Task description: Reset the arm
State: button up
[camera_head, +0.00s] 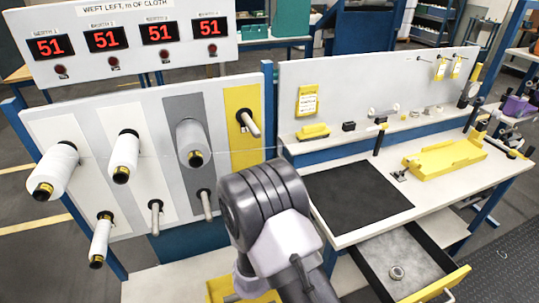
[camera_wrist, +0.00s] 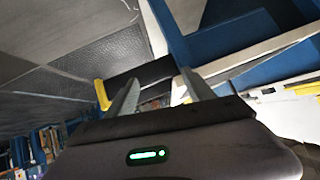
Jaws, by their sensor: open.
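My gripper (camera_wrist: 160,77) shows in the wrist view with its two fingers apart and nothing between them. Its dark body with a green light fills the bottom of that view. In the head view my arm rises at the bottom middle, in front of the gap between the bobbin panel and the workbench. I cannot make out the fingers in the head view.
A bobbin panel (camera_head: 95,213) with several white bobbins and bare pegs stands left, under red displays reading 51. The workbench on the right holds a black mat (camera_head: 358,193) and a yellow tray (camera_head: 445,157). An open drawer (camera_head: 383,249) juts out below the bench.

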jog(key=w+a+r+n+t+y, duration=0.1)
jog(key=w+a+r+y, duration=0.25)
jog(key=r, duration=0.35)
jog(key=w+a+r+n+t+y, duration=0.1)
jog(key=w+a+r+y, duration=0.25)
jog(key=r, duration=0.25)
jog(key=s+a+r+n+y+b, duration=0.1)
jog(key=s+r+n+y+b, duration=0.25)
jog(key=r, duration=0.85)
jog(key=s+d+r+n+g, duration=0.1)
jog(key=s+d+r+n, duration=0.1)
jog(key=s, duration=0.9)
jog(key=s+d+r+n+p, duration=0.1)
jog(key=s+d, duration=0.3)
jog(key=s, duration=0.8)
jog(key=shift+d+r+n+g, duration=0.15)
jog(key=shift+r+n+g, duration=0.25)
jog(key=shift+r+n, duration=0.4)
